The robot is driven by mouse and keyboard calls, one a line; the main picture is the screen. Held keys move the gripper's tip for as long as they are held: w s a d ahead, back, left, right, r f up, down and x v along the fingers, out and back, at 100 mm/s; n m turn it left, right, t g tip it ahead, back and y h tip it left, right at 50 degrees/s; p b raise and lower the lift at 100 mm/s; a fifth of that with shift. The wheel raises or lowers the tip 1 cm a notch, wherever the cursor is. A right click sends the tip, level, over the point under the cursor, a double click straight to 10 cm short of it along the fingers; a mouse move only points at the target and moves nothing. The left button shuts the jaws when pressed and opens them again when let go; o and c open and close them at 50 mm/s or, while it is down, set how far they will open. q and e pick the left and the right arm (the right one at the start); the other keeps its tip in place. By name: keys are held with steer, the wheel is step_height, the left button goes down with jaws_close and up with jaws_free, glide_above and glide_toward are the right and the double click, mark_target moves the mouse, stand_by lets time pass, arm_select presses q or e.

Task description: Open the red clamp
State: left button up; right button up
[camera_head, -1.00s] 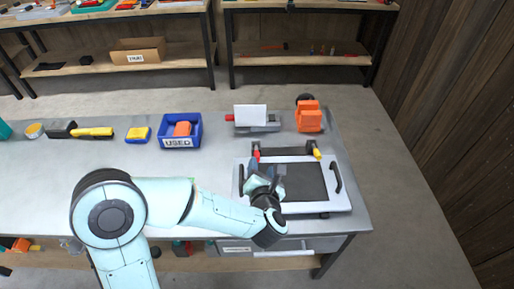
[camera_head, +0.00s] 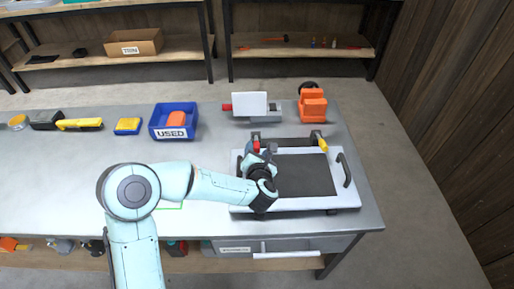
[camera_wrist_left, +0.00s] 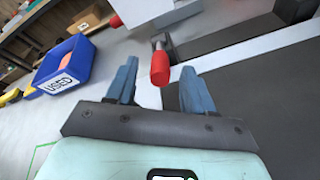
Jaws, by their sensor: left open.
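The red clamp (camera_head: 256,146) is at the back left of a white panel with a dark centre (camera_head: 300,175) on the workbench. In the left wrist view its red handle (camera_wrist_left: 160,68) stands between and just ahead of the two blue-grey fingertips. My left gripper (camera_head: 258,157) is open, with a finger on each side of the handle; it also shows in the left wrist view (camera_wrist_left: 158,85). I cannot tell whether the fingers touch it. A yellow-handled clamp (camera_head: 321,143) is at the panel's back right. My right gripper is not in view.
A blue bin marked USED (camera_head: 173,121) stands to the left with an orange item in it. A grey device with a white plate (camera_head: 250,105) and an orange object (camera_head: 312,104) stand behind the panel. The bench's left front is clear.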

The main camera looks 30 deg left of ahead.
mark_target(256, 142)
arm_select(q)
steer(key=shift+x, duration=1.5)
